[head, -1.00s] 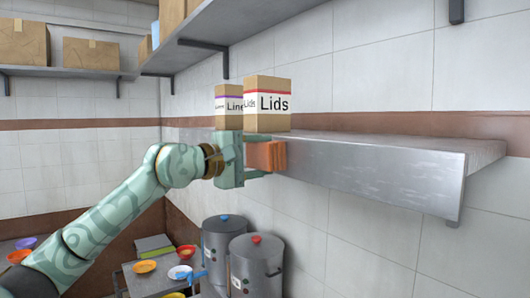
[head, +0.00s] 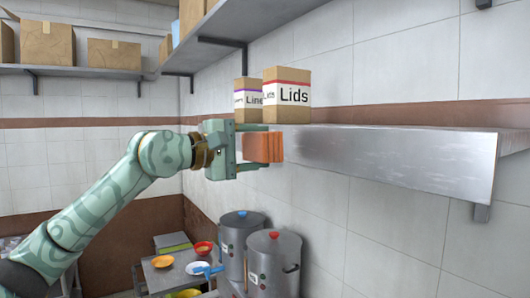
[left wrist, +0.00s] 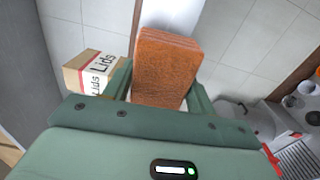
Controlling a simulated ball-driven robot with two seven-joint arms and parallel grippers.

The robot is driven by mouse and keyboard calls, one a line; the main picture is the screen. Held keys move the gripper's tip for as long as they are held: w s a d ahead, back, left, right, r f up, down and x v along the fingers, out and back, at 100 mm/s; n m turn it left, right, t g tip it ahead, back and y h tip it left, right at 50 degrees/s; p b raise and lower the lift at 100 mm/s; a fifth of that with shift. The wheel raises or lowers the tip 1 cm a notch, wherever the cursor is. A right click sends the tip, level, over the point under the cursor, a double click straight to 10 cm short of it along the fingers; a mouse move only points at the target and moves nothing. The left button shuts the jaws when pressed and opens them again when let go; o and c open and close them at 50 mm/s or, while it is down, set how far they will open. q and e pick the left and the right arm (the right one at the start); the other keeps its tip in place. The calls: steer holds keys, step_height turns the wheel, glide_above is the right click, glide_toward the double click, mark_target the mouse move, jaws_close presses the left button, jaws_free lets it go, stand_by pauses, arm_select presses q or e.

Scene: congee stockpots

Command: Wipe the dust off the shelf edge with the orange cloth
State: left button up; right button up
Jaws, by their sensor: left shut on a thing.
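The metal shelf edge (head: 400,165) runs from behind the cloth to the right in the head view. Pale streaks and specks show on its front face. My left gripper (head: 251,147) is shut on the folded orange cloth (head: 263,147) at the edge's left end, below the boxes. Whether the cloth touches the metal cannot be told. In the left wrist view the cloth (left wrist: 168,65) stands out between the two fingers. My right gripper is not in view.
The Lids box (head: 288,95) and a Liners-type box (head: 247,100) stand on the shelf above the cloth. Stockpots (head: 272,262) and a cart with bowls (head: 168,280) stand below. An upper shelf (head: 225,40) holds more boxes. Open space lies before the shelf's right part.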

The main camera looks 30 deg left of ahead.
arm_select(q)
steer(key=shift+w, duration=0.1)
steer(key=shift+b+v, duration=0.6)
steer(key=shift+v, duration=0.7)
steer(key=shift+s+a, duration=0.15)
steer(key=shift+s, duration=0.1)
steer(key=shift+w, duration=0.1)
